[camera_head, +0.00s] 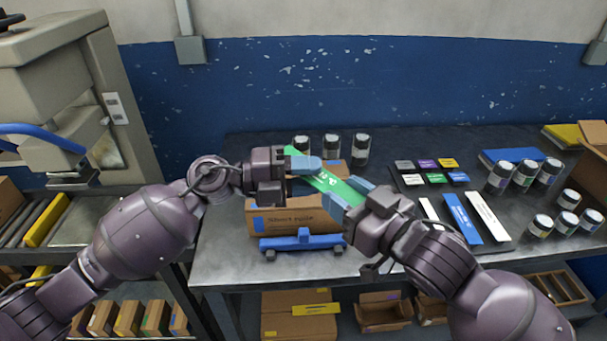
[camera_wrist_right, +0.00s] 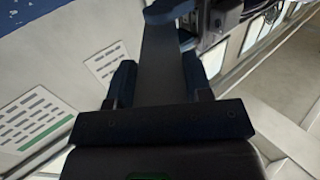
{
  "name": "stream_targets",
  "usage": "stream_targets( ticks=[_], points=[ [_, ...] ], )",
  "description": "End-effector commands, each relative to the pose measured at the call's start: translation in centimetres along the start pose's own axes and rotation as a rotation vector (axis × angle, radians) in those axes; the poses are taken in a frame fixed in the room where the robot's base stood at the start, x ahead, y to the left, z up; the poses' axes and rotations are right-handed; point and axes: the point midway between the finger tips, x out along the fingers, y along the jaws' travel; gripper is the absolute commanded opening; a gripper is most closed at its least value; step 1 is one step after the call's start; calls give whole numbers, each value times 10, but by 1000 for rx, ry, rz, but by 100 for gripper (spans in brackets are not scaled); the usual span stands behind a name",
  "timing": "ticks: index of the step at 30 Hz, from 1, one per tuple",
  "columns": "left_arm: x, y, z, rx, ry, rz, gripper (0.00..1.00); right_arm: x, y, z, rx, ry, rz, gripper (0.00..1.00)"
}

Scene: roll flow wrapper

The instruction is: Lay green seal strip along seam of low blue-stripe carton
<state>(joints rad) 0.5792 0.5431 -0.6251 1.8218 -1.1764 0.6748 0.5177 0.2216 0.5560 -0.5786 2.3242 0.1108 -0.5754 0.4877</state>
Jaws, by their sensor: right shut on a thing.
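The low brown carton (camera_head: 290,222) with blue marks stands on the table in the head view. The green seal strip (camera_head: 326,181) slants over its top, from upper left down to the right. My right gripper (camera_head: 350,197) is shut on the strip's near right end; the strip shows dark in the right wrist view (camera_wrist_right: 163,65). My left gripper (camera_head: 302,166) is at the strip's far left part, its blue fingers by the strip; whether they grip it is unclear. The carton's seam is hidden, and contact between strip and carton cannot be told.
A blue fixture (camera_head: 300,243) stands before the carton. Dark cans (camera_head: 331,147) stand behind it. To the right lie small coloured tiles (camera_head: 434,178), a blue strip (camera_head: 461,216) and white strips (camera_head: 489,216) on a dark mat, with more cans (camera_head: 523,176) beyond.

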Motion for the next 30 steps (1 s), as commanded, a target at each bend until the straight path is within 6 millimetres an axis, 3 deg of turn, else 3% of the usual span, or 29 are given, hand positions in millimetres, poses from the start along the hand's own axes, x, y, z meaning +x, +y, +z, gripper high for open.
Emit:
stream_targets(
  ticks=[2, 9, 12, 13, 18, 30],
  points=[
    [0, 0, 0, 0, 0, 0, 34, 0, 0, 0, 0, 0, 0, 24],
    [0, 0, 0, 0, 0, 0, 0, 0, 0, 0, 0, 1, 0, 24],
    [0, 0, 0, 0, 0, 1, 0, 0, 0, -1, 0, 2, 0, 24],
    [0, 1, 0, 0, 0, 1, 0, 0, 0, -1, 0, 2, 0, 49],
    [0, 0, 0, 0, 0, 1, 0, 0, 0, 0, 0, 1, 0, 75],
    [0, 0, 0, 0, 0, 0, 0, -8, 0, 1, 0, -1, 1, 76]
  ],
)
